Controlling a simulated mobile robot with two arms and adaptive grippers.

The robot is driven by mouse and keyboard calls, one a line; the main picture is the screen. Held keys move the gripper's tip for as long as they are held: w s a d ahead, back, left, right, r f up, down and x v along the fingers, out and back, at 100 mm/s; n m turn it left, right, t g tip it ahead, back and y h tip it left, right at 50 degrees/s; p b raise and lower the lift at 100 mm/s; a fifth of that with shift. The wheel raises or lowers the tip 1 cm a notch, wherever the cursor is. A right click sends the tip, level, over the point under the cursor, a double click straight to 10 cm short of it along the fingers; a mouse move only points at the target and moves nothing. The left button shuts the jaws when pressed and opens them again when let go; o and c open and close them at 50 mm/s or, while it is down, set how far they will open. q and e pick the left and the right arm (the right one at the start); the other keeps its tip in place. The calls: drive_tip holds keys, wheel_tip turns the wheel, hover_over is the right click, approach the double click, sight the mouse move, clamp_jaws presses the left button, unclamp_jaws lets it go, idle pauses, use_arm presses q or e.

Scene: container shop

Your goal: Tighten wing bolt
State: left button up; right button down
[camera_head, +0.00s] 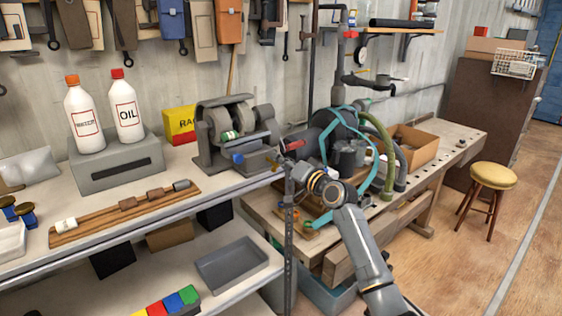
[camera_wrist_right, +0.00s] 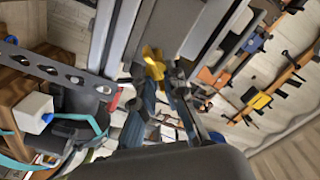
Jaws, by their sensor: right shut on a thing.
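The yellow wing bolt (camera_wrist_right: 153,62) shows in the right wrist view between the fingertips of my right gripper (camera_wrist_right: 157,75). My right gripper is shut on it. In the head view my right gripper (camera_head: 281,163) reaches left to the front right corner of the shelf rack, by its perforated metal upright (camera_head: 289,230). There the bolt (camera_head: 271,158) is a small brassy spot at the fingertips. How deep the bolt sits in its hole cannot be told. My left gripper is in neither view.
A bench grinder (camera_head: 235,128) stands on the shelf just behind my right gripper. Two white bottles stand on a grey box (camera_head: 115,160) further left. A cluttered workbench (camera_head: 455,140) is to the right, with a stool (camera_head: 493,177) beside it.

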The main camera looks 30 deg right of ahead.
drive_tip(key=shift+f+m+p, duration=0.25)
drive_tip(key=shift+m+p, duration=0.05)
drive_tip(key=shift+m, duration=0.4)
drive_tip(key=shift+f+m+p, duration=0.2)
drive_tip(key=shift+m+p, duration=0.1)
drive_tip(key=shift+m, duration=0.4)
idle(1.6)
drive_tip(key=c, duration=1.5)
unclamp_jaws()
drive_tip(key=shift+r, duration=0.15)
drive_tip(key=s, duration=0.8)
drive_tip(key=s+d, duration=0.1)
drive_tip(key=s, duration=0.3)
